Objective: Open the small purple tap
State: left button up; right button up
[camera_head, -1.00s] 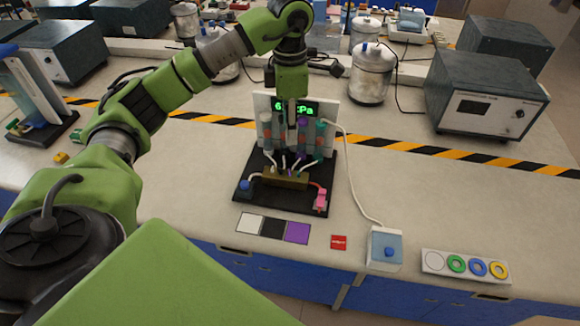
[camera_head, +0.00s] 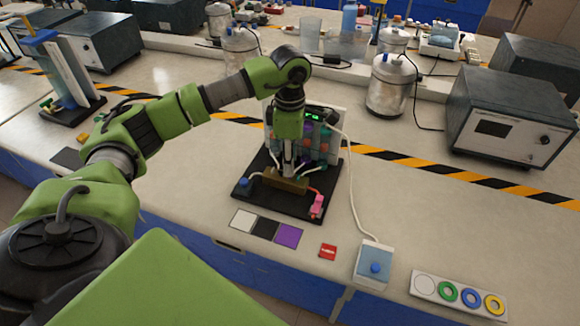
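A small rig stands on a black base (camera_head: 242,188), with an upright panel (camera_head: 337,118), coloured columns and a brass-coloured manifold block (camera_head: 292,185). A purple part (camera_head: 308,128) shows at the top of one column, just right of my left gripper. The small purple tap itself is too small or too hidden to tell apart. My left gripper (camera_head: 288,170) points down in front of the columns, its tips close above the manifold. It hides part of the rig and the display. Whether its fingers are open or touch anything is unclear. My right gripper is out of view.
White, black and purple squares (camera_head: 288,236) lie before the rig, with a red tag (camera_head: 327,252). A blue-button box (camera_head: 373,264) is cabled to the rig. A ring strip (camera_head: 459,294) lies at right. A grey instrument (camera_head: 512,117) stands behind. The bench between is clear.

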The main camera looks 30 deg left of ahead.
pick_arm(q)
jog(key=shift+f, duration=1.9)
grip_shut()
jog(key=shift+n, duration=0.7)
grip_release()
jog(key=shift+r, duration=0.15)
